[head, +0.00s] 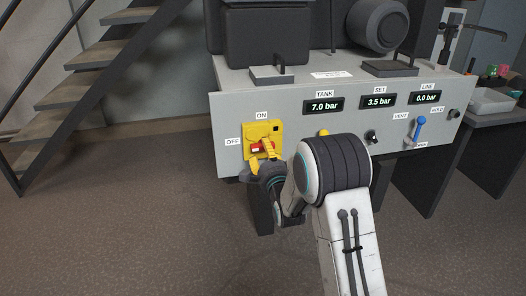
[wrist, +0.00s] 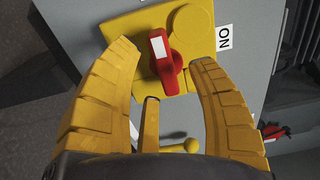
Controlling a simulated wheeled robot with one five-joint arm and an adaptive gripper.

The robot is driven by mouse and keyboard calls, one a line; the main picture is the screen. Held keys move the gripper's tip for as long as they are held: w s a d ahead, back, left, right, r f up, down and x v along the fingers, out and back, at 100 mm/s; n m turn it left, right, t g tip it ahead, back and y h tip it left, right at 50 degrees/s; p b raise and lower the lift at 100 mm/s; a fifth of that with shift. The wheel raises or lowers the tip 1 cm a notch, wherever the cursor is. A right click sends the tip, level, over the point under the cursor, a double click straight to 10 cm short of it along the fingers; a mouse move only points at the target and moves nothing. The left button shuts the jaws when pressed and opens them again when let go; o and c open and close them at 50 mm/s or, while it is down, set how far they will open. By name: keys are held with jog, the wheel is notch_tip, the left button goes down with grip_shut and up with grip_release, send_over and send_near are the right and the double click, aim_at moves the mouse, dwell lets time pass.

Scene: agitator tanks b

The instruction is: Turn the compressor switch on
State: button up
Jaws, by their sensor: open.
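The compressor switch is a red handle (head: 257,147) on a yellow plate (head: 272,127) at the left end of the grey panel. ON is labelled above it and OFF to its left. In the wrist view the red handle (wrist: 163,58) has a white mark and points up the picture, towards the OFF side; the ON label (wrist: 224,38) is to the right. My gripper (wrist: 163,54) is open, its yellow fingers on either side of the handle. Whether they touch it I cannot tell. In the head view my gripper (head: 262,156) partly covers the switch.
The panel carries displays reading TANK 7.0 bar (head: 324,106), SET 3.5 bar and LINE 0.0 bar. A yellow knob (wrist: 191,146), a black knob (head: 372,137) and a blue lever (head: 419,127) lie to the right of the switch. Stairs (head: 115,55) stand at the left; the floor before them is clear.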

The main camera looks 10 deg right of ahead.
aim_at(259, 140)
jog(key=shift+w, duration=1.45)
jog(key=shift+o, duration=0.3)
grip_shut()
